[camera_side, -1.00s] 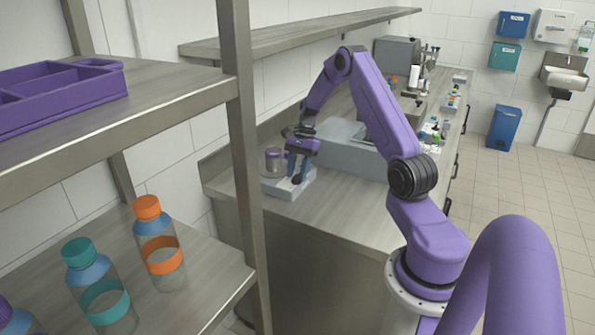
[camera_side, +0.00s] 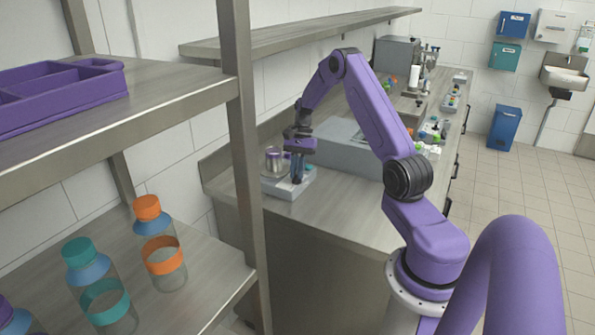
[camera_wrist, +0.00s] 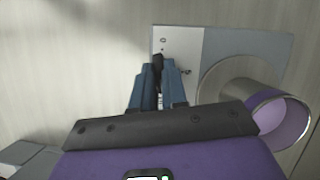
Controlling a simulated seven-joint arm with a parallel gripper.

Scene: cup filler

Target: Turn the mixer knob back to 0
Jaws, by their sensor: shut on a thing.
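The mixer (camera_side: 291,187) is a low light-grey box on the left end of the steel counter. In the wrist view its pale front panel (camera_wrist: 178,42) shows small dark marks. My gripper (camera_side: 297,178) points down at the front of the mixer, with blue fingers. In the wrist view the fingers (camera_wrist: 158,72) are closed on the dark knob (camera_wrist: 158,62), which is mostly hidden between them. I cannot read the knob's setting.
A large grey box-shaped device (camera_side: 345,150) stands behind the mixer. Shelf posts (camera_side: 243,130) and bottles (camera_side: 158,243) are in the left foreground. The counter (camera_side: 350,205) in front of the mixer is clear.

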